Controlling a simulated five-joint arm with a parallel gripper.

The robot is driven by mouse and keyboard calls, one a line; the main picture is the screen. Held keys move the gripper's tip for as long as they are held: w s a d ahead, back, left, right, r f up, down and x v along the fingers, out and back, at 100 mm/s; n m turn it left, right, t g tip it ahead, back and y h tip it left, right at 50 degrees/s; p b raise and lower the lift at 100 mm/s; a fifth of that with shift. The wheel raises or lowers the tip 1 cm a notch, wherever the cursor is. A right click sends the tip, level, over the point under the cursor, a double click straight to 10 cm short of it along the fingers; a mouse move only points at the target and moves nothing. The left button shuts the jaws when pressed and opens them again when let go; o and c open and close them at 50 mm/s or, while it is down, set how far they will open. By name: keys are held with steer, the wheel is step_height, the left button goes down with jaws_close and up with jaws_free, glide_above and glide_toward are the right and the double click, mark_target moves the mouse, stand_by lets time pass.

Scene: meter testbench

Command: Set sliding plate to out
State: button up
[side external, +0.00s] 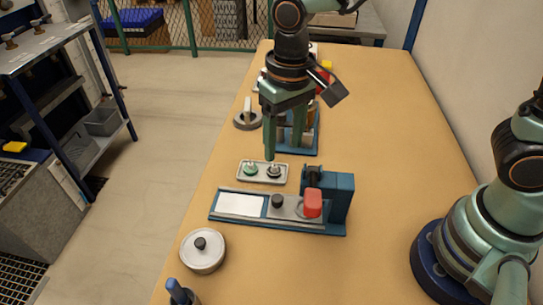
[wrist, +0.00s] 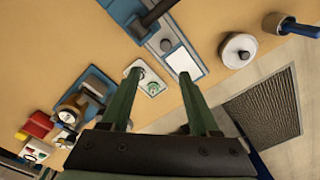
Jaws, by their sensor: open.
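The slide fixture (side external: 325,229) is a long blue base with a white panel (side external: 241,205) on its left part. A grey sliding plate (side external: 289,211) with a black knob (side external: 277,201) lies right of the panel. A red block (side external: 313,203) and a blue upright housing (side external: 341,195) stand at its right end. In the wrist view, the knob (wrist: 166,45) and white panel (wrist: 180,58) show at the top, beyond the fingertips. My gripper (side external: 284,151) is open and empty, pointing down behind the fixture, above a small switch tray (side external: 243,178). Its fingers (wrist: 160,73) frame that tray's edge in the wrist view.
The switch tray carries a green and a black knob. A round lidded pot (side external: 203,253) and a blue-handled item (side external: 178,292) stand in front. A blue stand (side external: 312,149) and a grey round piece (side external: 248,118) are behind.

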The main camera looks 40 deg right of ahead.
mark_target(277, 198)
steer(key=f, duration=0.4)
steer(key=a+f, duration=0.1)
steer(key=f, duration=0.8)
steer(key=shift+s+a+f, duration=0.15)
steer(key=shift+a, duration=0.05)
jaws_close()
stand_by(1.1)
